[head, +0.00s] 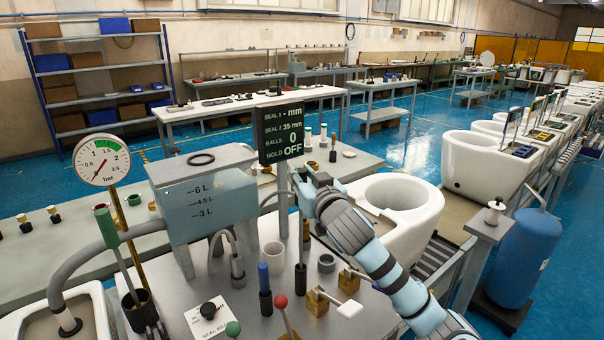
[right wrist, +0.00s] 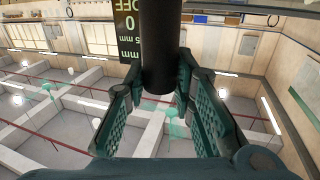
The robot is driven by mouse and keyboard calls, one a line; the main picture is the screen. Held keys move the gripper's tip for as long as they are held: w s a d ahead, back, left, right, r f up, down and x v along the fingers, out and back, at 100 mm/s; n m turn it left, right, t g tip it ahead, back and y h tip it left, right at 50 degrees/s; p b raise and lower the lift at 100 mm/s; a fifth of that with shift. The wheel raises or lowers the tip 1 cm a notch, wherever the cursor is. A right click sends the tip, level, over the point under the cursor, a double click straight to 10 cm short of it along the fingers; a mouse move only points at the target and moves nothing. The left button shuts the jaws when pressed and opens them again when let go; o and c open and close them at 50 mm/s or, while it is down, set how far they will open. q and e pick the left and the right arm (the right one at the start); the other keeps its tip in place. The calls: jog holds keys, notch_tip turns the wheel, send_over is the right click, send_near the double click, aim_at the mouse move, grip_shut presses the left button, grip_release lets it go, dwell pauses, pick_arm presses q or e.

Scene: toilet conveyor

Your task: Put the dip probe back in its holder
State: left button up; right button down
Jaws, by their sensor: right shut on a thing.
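My right gripper (head: 308,182) is above the bench, beside the display post. In the right wrist view its fingers (right wrist: 160,105) are closed around the end of a dark cylinder (right wrist: 160,45), which I take to be the dip probe. In the head view a thin dark rod (head: 300,238) runs down, upright, below the gripper to a black sleeve (head: 300,278) near the bench top. I cannot tell whether this sleeve is the holder or part of the probe, or whether it touches the bench. My left gripper is not in view.
A blue-topped black piece (head: 264,285) and a grey ring (head: 326,263) stand close by. Red and green knobbed levers are in front. A white toilet bowl (head: 400,215) is at right.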

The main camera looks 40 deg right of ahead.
jog(key=shift+f+b, duration=1.1)
jog(key=shift+f, duration=0.5)
jog(key=c, duration=1.3)
grip_release()
jog(key=shift+r, duration=0.1)
jog(key=v, duration=0.7)
jog(key=shift+s+a, duration=0.1)
jog(key=shift+s, duration=0.1)
